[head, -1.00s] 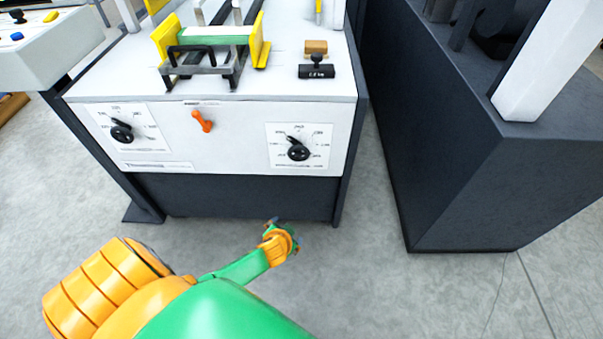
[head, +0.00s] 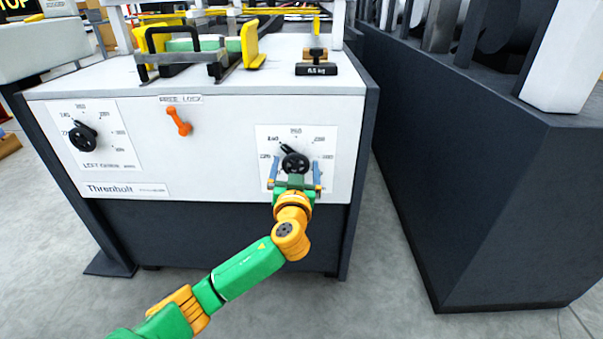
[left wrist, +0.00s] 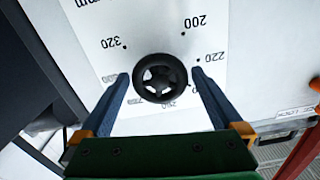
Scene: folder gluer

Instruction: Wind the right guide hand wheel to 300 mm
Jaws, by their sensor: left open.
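The right guide hand wheel (head: 295,163) is a small black wheel on a white dial plate (head: 325,137) on the machine's front panel. Its black pointer appears to lie up and left, near the 240 mark. My left gripper (head: 297,169) is open in front of the wheel, one blue finger on each side. In the left wrist view, the spoked wheel (left wrist: 160,78) sits between the spread fingertips (left wrist: 160,75), with gaps showing on both sides. The marks 200, 220 and 320 are readable there, upside down. The 300 mark is not clearly readable. My right gripper is out of view.
The left guide wheel (head: 82,138) and an orange lever (head: 179,121) are on the same panel. A dark cabinet (head: 470,170) stands to the right, across a strip of open floor.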

